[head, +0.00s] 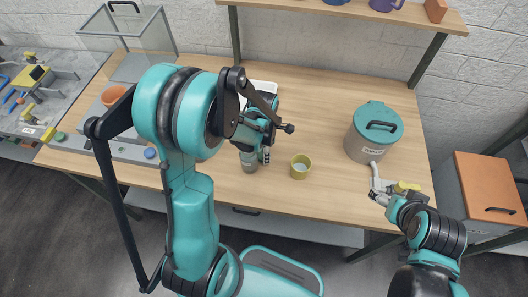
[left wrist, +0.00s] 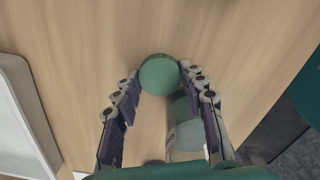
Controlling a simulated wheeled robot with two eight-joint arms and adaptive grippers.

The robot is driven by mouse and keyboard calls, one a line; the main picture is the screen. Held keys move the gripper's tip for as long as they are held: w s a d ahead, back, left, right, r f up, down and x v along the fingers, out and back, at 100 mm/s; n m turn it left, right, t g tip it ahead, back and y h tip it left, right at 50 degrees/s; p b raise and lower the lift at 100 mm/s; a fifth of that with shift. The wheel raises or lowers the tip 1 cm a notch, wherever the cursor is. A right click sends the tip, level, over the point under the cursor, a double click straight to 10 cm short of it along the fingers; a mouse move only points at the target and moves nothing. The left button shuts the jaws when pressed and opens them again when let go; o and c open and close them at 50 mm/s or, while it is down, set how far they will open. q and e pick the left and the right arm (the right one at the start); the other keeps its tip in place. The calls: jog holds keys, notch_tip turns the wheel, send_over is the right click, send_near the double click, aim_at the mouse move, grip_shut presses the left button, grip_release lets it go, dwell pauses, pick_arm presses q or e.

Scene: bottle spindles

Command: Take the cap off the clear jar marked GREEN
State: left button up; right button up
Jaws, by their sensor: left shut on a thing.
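My left gripper (head: 264,154) is low over the table, left of the yellow-green cup. The left wrist view shows its fingertips (left wrist: 160,78) shut on the sides of a round green cap (left wrist: 160,74). The jar also shows in the head view (head: 249,163), partly hidden by the gripper. I cannot read its label or tell whether the cap still touches it. My right gripper (head: 379,190) is by the table's right front; its jaw opening is unclear.
A yellow-green cup (head: 300,167) stands right of the jar. A grey bin with a teal lid (head: 372,130) stands at the right. A white tray (head: 262,86) is behind the left gripper. The table's middle back is clear.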

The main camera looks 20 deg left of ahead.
pick_arm(q)
jog(key=shift+f, duration=0.15)
jog(key=o, duration=1.3)
